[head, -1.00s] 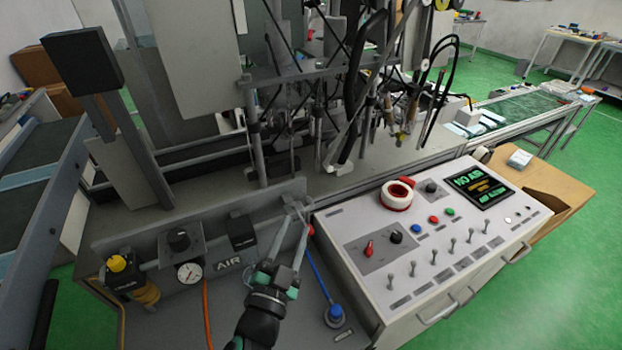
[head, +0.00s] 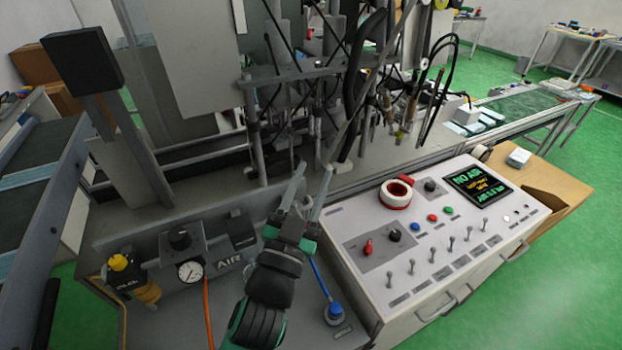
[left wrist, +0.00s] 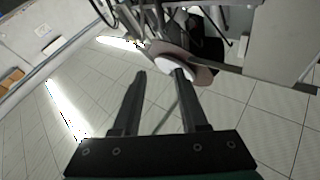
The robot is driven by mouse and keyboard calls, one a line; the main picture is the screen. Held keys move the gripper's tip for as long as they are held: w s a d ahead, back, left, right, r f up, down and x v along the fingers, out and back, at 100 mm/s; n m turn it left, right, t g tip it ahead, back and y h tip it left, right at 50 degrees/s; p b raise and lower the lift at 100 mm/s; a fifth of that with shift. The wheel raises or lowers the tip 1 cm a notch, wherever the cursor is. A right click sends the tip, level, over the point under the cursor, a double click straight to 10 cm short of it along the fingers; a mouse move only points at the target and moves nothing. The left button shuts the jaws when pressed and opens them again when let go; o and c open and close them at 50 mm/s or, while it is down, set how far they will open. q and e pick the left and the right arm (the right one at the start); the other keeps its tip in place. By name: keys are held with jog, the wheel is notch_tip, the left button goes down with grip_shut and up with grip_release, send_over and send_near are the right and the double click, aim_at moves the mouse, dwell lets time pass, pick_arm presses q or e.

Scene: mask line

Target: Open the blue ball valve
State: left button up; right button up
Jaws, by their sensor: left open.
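A small round blue part (head: 334,311) stands on the grey bench near its front edge, with a blue hose (head: 320,276) running up from it towards the AIR panel (head: 228,262). I cannot tell whether this part is the blue ball valve; no blue valve lever shows clearly. My left gripper (head: 314,172) is open and empty, its two fingers pointing up and away above the right end of the AIR panel. Its body and arm hide that end. In the left wrist view, the open fingers (left wrist: 160,74) have nothing between them. My right gripper is not in view.
An orange hose (head: 206,305) hangs below. A control console (head: 350,275) with switches, buttons and a screen (head: 478,186) reading NO AIR stands at right.

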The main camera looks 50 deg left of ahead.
pick_arm(q)
grip_shut()
jog(key=s+d+f+m+g+h+b, duration=0.1)
jog(key=s+f+m+b, duration=0.45)
jog(key=f, duration=0.65)
jog(key=s+f+m+h+b, duration=0.1)
jog(key=s+f+m+b, duration=0.5)
jog(key=f, duration=0.6)
jog(key=s+d+f+m+g+b, duration=0.15)
jog(key=s+f+b, duration=0.25)
jog(key=s+f, duration=0.55)
jog(key=w+a+f+p, duration=0.1)
jog(key=w+a+p, duration=0.3)
jog(key=w+a, duration=0.3)
jog(key=shift+w+a+f+m, duration=0.3)
jog(key=shift+w+f+m, duration=0.1)
jog(key=shift+w, duration=0.95)
